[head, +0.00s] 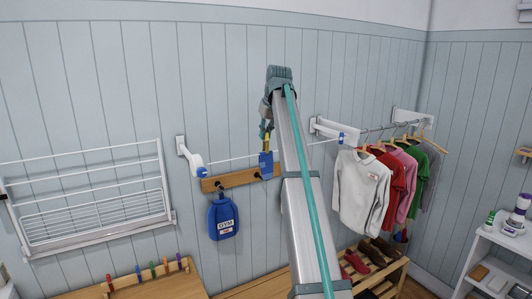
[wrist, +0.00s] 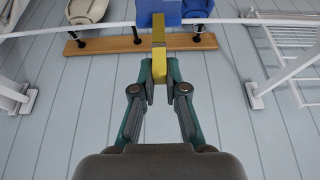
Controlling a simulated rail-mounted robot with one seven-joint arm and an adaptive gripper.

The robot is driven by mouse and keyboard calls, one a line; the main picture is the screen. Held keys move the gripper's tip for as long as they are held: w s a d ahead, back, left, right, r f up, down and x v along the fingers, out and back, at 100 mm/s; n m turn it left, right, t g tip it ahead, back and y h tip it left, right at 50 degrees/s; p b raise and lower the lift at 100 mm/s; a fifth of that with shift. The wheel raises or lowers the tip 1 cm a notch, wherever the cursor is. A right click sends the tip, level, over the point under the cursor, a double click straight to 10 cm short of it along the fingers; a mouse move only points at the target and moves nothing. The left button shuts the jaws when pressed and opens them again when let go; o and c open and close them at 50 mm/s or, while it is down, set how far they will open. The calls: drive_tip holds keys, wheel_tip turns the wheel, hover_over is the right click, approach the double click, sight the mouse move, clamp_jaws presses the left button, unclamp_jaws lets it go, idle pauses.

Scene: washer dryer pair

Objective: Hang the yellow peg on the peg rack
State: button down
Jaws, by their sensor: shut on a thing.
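The yellow peg (wrist: 159,45) is long and narrow, and its near end sits between the fingertips of my gripper (wrist: 159,75). My gripper is shut on it. The peg's far end overlaps a blue cloth (wrist: 185,10) by the white line; I cannot tell whether it still grips the cloth. In the head view the yellow peg (head: 267,142) points down from my gripper (head: 266,128), just above the blue cloth (head: 266,166). The peg rack (head: 150,285) is a wooden piece at lower left, with several coloured pegs standing along it.
A wooden hook board (head: 240,180) with a blue gym bag (head: 223,217) is on the wall behind the line. A white drying rack (head: 90,195) is at left. Hanging shirts (head: 360,190) and a shoe rack (head: 380,285) are at right.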

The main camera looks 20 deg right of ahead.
drive_tip(key=shift+r+p, duration=0.55)
drive_tip(key=shift+r, duration=0.85)
idle(0.8)
